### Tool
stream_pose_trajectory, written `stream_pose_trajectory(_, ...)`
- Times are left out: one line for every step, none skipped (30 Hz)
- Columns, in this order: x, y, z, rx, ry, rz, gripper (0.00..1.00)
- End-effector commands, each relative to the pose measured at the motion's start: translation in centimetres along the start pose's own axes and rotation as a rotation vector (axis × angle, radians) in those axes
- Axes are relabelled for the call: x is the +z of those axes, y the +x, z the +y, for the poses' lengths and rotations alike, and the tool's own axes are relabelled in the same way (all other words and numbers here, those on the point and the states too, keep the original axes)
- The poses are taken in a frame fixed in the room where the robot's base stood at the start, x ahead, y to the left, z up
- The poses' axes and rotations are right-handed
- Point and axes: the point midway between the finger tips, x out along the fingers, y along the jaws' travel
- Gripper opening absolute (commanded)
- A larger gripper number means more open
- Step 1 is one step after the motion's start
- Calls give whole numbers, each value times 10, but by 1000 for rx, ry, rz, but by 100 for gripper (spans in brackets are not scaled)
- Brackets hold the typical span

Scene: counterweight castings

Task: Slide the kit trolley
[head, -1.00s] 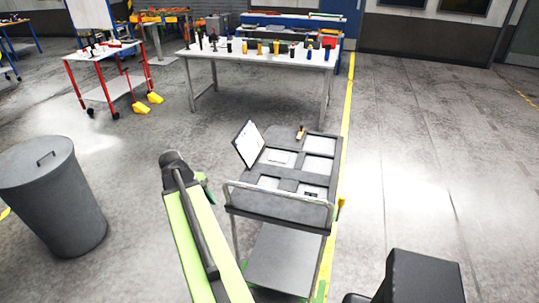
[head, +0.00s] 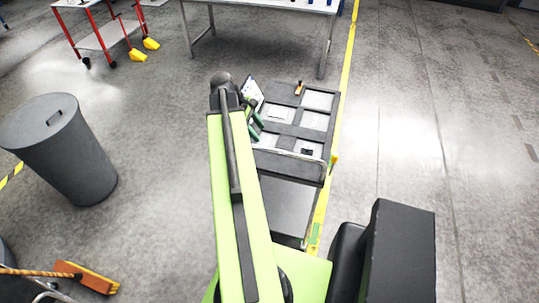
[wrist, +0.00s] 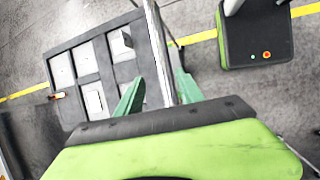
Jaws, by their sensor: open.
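The kit trolley (head: 287,131) stands in front of me, a dark tray top with several light compartments and a grey lower shelf (head: 283,208). Its top also shows at the left of the wrist view (wrist: 73,67). My gripper (head: 253,119) is over the trolley's near left part, partly hidden by my arm. In the wrist view, my gripper's green fingers (wrist: 158,88) are apart, one on each side of the trolley's pale handle bar (wrist: 157,45). I cannot tell whether they touch it.
A clipboard (head: 251,93) is at the trolley's left edge. A grey bin (head: 65,150) stands to the left, an orange brush (head: 88,278) lies lower left. A workbench (head: 270,5) and red cart (head: 92,38) are behind. A yellow floor line (head: 345,70) runs along the trolley's right.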

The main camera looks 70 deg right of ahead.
Motion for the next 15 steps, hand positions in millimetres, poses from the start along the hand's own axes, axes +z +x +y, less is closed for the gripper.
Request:
stream_pose_trajectory(-4,23,-2,-1,2,0,44)
stream_pose_trajectory(-4,30,-2,-1,3,0,44)
stream_pose_trajectory(-4,39,-3,-1,2,0,44)
stream_pose_trajectory(-4,46,-3,-1,2,-1,44)
stream_pose_trajectory(-4,53,-3,-1,1,0,44)
stream_pose_trajectory(-4,62,-3,-1,1,0,44)
stream_pose_trajectory(-4,69,-3,-1,2,0,44)
stream_pose_trajectory(-4,75,-3,-1,2,0,44)
stream_pose_trajectory(-4,83,-2,-1,2,0,44)
stream_pose_trajectory(-4,89,-2,0,1,0,44)
stream_pose_trajectory(-4,94,-2,0,1,0,44)
stream_pose_trajectory(-4,101,-2,0,1,0,44)
stream_pose_trajectory(-3,105,-2,0,1,0,44)
stream_pose_trajectory(-3,108,-2,0,1,0,44)
stream_pose_trajectory(-3,112,-1,0,1,0,44)
